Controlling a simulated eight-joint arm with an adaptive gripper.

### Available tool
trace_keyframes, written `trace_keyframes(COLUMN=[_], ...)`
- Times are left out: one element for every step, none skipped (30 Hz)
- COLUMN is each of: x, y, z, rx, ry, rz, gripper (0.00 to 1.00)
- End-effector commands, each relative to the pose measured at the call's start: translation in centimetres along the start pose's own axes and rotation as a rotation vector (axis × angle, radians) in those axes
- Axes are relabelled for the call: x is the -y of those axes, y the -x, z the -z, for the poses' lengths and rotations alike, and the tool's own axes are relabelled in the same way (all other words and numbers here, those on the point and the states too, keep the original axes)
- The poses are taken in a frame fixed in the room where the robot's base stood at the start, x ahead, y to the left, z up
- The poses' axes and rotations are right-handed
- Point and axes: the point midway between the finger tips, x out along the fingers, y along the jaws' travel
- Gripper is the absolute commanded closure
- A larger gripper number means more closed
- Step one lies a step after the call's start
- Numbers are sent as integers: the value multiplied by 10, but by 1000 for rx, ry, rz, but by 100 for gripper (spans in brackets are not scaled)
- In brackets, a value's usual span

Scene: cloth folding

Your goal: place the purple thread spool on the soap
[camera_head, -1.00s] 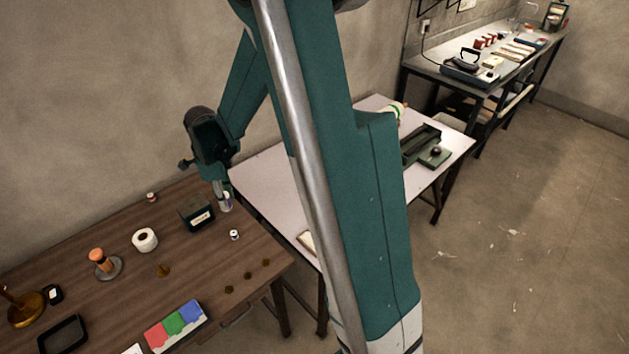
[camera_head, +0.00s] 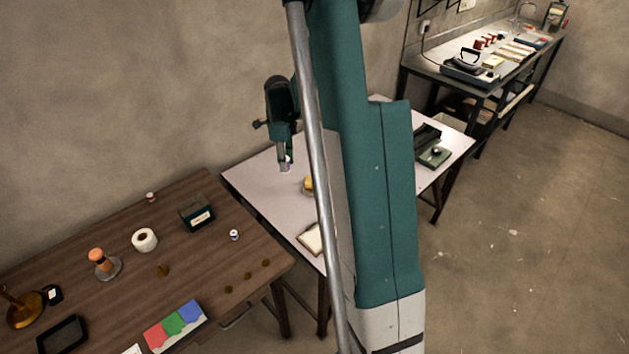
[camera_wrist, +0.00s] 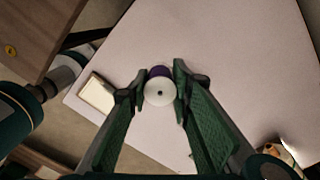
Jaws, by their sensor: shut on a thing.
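My gripper (camera_head: 285,168) is shut on the purple thread spool (camera_head: 288,159) and holds it above the white table. In the wrist view, the spool (camera_wrist: 159,90) sits between the two green fingers (camera_wrist: 160,85); its white round end faces the camera and a purple band shows behind. A small yellow lump (camera_head: 308,184) on the white table, right of my gripper in the head view, could be the soap. My arm's pole hides part of it, and I cannot make it out in the wrist view.
The white table (camera_head: 262,188) carries a cream pad (camera_head: 311,238) near its front edge and a dark green device (camera_head: 434,157) at the right. The brown table (camera_head: 120,230) at left holds a toilet roll (camera_head: 145,239), a dark box (camera_head: 196,213) and small items.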

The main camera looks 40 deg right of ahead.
Motion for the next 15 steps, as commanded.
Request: trace_keyframes(x=[10,15,22,27,31,38,42,46,51,54,57,60,63,65,67], y=[-1,-1,-2,-2,-2,-3,-3,-4,-4,-4,-4,-5,-5,-5,-5], z=[13,20,29,36,42,51,57,63,71,76,81,87,91,94,98], rx=[0,0,0,0,0,0,0,0,0,0,0,0,0,0,1], ry=[-17,-25,-36,-44,-52,-63,-70,-77,-86,-92,-97,-104,-108,-112,-115], rz=[0,0,0,0,0,0,0,0,0,0,0,0,-1,-1,-1], gripper=[84,84,84,84,84,84,84,84,84,84,84,84,84,84,84])
